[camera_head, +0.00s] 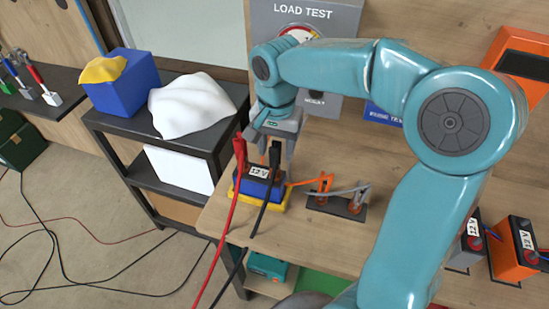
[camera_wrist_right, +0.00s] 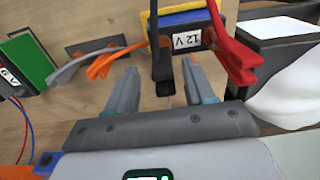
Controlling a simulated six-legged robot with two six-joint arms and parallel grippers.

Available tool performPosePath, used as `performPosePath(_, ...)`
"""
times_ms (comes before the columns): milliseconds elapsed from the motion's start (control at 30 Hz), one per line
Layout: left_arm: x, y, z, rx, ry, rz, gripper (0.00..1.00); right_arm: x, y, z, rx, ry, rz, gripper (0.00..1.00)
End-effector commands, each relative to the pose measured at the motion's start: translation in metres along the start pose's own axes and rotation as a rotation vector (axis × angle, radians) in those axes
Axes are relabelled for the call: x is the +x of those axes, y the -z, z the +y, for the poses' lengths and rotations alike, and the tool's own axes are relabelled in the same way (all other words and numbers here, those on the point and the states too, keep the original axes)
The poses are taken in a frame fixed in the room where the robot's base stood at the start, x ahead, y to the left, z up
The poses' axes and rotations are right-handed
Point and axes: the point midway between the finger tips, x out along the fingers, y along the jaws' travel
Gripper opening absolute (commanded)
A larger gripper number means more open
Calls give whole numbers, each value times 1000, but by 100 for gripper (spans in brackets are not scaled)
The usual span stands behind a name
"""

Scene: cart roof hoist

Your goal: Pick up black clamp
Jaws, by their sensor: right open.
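The black clamp (camera_head: 274,160) stands upright at a blue 12 V battery (camera_head: 251,186), with its black cable running down toward the front. In the right wrist view the black clamp (camera_wrist_right: 154,32) shows as a dark upright strip beside the 12 V label. My right gripper (camera_head: 278,148) is open above the battery, close to the clamp. In the right wrist view its two fingers (camera_wrist_right: 161,82) are spread, with the clamp beyond and between them. Contact cannot be told. My left gripper is not in view.
A red clamp (camera_head: 239,155) stands just left of the black one. Orange and grey clamps (camera_head: 325,185) sit on a dark plate to the right. An orange battery (camera_head: 515,248) is farther right. A dark shelf (camera_head: 225,130) with white cloth stands left.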

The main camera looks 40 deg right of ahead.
Motion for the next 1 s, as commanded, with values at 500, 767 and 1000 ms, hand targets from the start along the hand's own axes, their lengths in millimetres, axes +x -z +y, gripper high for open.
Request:
performPosePath(500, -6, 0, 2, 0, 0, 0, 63, 44, 2, -4, 0, 0, 0, 53)
performPosePath(767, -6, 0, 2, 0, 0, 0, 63, 44, 2, -4, 0, 0, 0, 0)
performPosePath(1000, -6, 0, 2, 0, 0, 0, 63, 43, 2, -4, 0, 0, 0, 0)
